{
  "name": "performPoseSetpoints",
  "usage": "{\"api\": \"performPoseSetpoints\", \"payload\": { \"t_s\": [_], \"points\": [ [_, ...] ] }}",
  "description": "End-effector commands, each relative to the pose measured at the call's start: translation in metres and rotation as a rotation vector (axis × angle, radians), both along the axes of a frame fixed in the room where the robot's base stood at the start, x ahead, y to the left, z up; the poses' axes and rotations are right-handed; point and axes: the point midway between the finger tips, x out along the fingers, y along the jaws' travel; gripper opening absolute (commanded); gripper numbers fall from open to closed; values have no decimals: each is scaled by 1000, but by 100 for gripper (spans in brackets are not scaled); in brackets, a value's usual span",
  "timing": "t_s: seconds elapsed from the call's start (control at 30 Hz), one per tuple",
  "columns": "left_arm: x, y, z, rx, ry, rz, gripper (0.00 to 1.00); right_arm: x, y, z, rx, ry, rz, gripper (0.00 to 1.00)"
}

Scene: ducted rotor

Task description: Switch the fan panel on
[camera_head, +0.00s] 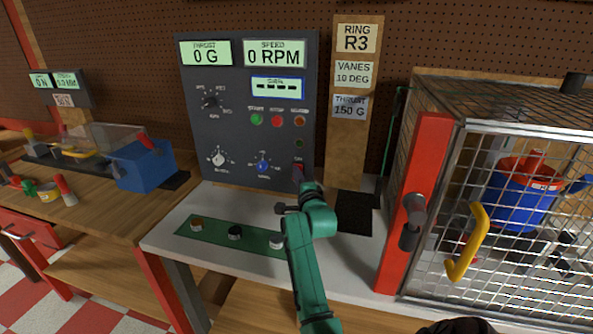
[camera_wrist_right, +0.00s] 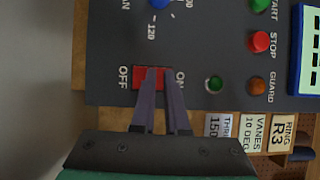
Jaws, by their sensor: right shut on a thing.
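The dark fan panel (camera_head: 235,130) stands upright at the back of the bench, with displays reading 0 G and 0 RPM. Its red power switch (camera_wrist_right: 141,77) lies between the OFF and ON labels in the right wrist view. My right gripper (camera_wrist_right: 161,72) is shut on the switch, its fingers covering the middle and the side towards ON. In the head view my right gripper (camera_head: 301,184) is at the panel's lower right corner and hides much of the switch. A small green lamp (camera_wrist_right: 214,84) beside ON looks dark. My left gripper is not in view.
A wire-mesh cage (camera_head: 440,95) with a red post and yellow handle stands close on the right. A green strip (camera_head: 216,235) with several knobs lies on the bench in front. A wooden post (camera_head: 349,150) with ring, vanes and thrust labels stands beside the panel.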

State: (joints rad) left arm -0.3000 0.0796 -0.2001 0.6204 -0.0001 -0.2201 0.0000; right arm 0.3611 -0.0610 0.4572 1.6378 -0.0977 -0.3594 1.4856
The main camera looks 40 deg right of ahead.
Motion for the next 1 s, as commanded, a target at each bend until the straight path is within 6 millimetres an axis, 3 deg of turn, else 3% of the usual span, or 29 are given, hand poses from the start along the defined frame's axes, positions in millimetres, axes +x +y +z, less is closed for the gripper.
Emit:
{"api": "performPoseSetpoints", "payload": {
  "t_s": [0.03,0.23,0.6,1.0],
  "points": [
    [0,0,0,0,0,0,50,-1,-3,9,-12,-16,-7,0],
    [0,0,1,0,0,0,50,-1,-3,10,-13,-18,-8,0],
    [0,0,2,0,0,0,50,-9,10,-8,-5,-8,-4,0],
    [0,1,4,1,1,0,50,-12,16,-13,-3,-4,-1,0]
  ]
}}
